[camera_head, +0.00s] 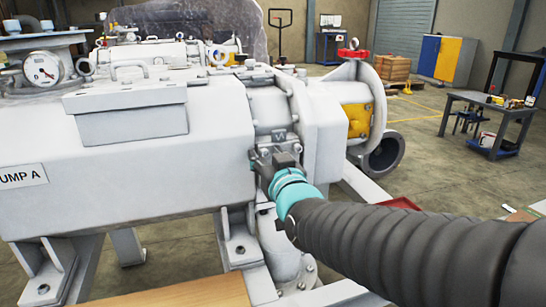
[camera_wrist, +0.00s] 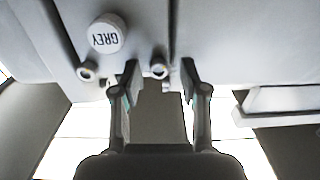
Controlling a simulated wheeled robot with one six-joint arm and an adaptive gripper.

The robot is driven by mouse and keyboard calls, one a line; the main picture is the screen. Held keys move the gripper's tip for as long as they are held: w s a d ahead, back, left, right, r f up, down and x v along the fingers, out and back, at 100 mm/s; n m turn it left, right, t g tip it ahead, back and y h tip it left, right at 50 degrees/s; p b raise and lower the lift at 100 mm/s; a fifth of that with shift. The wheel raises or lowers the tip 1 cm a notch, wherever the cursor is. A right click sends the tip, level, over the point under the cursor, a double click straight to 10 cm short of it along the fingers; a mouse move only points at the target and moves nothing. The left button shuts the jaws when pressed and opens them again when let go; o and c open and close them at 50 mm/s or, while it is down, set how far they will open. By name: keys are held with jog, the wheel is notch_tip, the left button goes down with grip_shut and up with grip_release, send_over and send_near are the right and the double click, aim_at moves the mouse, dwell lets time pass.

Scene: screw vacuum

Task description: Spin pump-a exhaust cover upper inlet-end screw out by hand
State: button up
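A second screw head (camera_wrist: 87,71) sits to the left, outside the fingers. I cannot tell which screw is the upper inlet-end one.
A yellow part (camera_head: 358,119) and a pipe flange (camera_head: 384,155) are at the pump's right. A grey table (camera_head: 505,115) stands far right; open floor lies between.

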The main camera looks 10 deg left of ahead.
jog(key=v, duration=1.2)
